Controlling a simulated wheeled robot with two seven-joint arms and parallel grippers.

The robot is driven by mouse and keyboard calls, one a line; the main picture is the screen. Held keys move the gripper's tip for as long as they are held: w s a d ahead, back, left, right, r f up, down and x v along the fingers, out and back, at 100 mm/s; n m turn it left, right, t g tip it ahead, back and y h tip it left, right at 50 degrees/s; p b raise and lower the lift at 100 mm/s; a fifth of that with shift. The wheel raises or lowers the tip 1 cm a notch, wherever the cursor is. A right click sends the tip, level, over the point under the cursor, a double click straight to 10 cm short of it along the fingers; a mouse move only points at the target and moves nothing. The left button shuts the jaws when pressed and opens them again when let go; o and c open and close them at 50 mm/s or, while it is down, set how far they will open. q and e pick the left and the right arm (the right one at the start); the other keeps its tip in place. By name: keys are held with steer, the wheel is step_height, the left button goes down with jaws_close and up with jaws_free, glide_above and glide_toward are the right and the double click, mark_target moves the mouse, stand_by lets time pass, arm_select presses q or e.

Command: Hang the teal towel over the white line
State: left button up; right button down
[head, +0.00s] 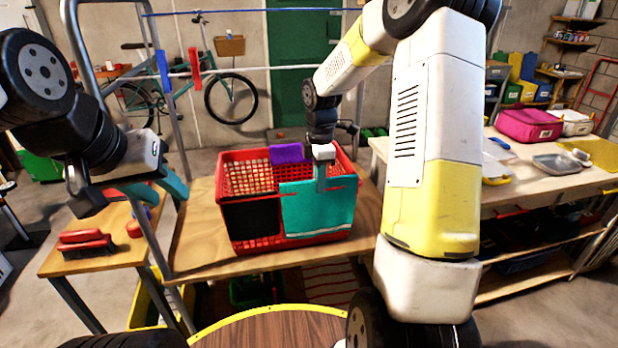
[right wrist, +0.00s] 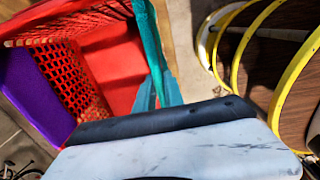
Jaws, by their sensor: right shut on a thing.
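The teal towel (head: 318,212) hangs over the front rim of a red basket (head: 243,178), on the right half of its front. My right gripper (head: 321,186) is shut on the towel's upper edge at the rim. In the right wrist view the towel (right wrist: 148,45) shows as a narrow teal strip beside the red basket (right wrist: 112,68). The white line (head: 262,69) runs level behind and above the basket. My left gripper (head: 166,192) is empty and appears open, left of the basket, apart from towel and line.
A black cloth (head: 250,219) hangs on the basket's front left, a purple cloth (head: 287,153) on its back rim. A blue line (head: 240,12) runs above the white one. Red and blue pegs (head: 195,68) sit at the left. Red brushes (head: 86,242) lie on the left table.

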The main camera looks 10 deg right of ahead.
steer(key=shift+r, duration=3.45)
